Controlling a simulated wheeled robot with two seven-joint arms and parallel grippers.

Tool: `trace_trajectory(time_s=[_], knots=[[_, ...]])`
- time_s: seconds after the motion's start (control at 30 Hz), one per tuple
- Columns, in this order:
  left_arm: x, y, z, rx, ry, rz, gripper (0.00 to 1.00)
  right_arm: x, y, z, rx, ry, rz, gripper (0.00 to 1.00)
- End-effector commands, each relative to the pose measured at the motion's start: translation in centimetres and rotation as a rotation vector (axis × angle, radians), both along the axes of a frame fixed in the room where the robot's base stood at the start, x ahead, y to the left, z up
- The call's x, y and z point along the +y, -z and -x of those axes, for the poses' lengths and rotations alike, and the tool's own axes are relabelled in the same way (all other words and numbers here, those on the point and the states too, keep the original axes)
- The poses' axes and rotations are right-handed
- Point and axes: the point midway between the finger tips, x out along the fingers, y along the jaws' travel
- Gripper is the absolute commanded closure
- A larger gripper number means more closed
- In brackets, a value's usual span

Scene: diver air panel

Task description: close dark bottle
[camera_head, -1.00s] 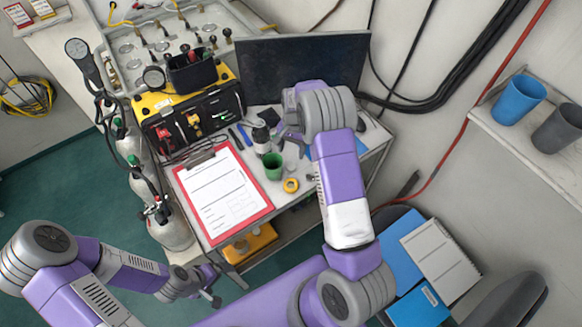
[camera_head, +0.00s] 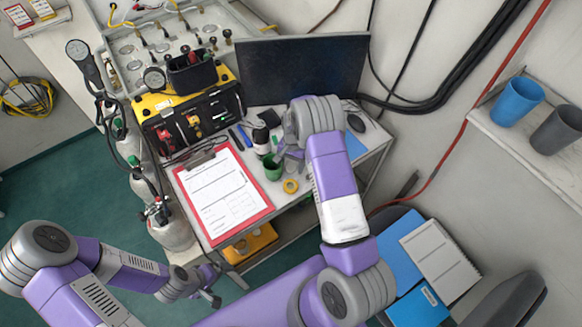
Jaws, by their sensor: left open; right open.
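The dark bottle (camera_head: 261,139) with a pale label stands on the small table, behind the green cup (camera_head: 273,170). Whether a cap is on it is too small to tell. My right gripper (camera_head: 279,155) is open, just right of the bottle and close above the green cup; its wrist hides part of the table behind it. I cannot tell whether its fingers touch anything. My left gripper (camera_head: 212,298) is open and empty, low at the left, away from the table.
A red clipboard (camera_head: 262,215) with paper lies left of the cup. A yellow tape roll (camera_head: 290,186) lies in front of the cup. A black screen (camera_head: 300,70) stands behind. A mouse (camera_head: 356,123) lies right.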

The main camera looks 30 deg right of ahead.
Motion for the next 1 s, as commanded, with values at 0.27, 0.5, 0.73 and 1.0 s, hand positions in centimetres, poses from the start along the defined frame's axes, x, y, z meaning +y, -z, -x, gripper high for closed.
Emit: trace_trajectory(time_s=[0.27, 0.5, 0.73, 1.0], knots=[[0.00, 0.00, 0.01, 0.000, 0.000, 0.000, 0.03, 0.02, 0.01, -0.05, -0.001, 0.000, 0.000, 0.32], [0.00, 0.00, 0.01, 0.000, 0.000, 0.000, 0.03, 0.02, 0.00, -0.05, -0.001, -0.001, 0.000, 0.61], [0.00, 0.00, 0.01, 0.000, 0.000, 0.000, 0.03, 0.02, 0.00, -0.05, -0.001, -0.001, 0.000, 0.91], [0.01, 0.00, 0.00, 0.000, 0.000, 0.000, 0.03, 0.02, -0.11, -0.06, -0.001, -0.001, 0.000, 0.91]])
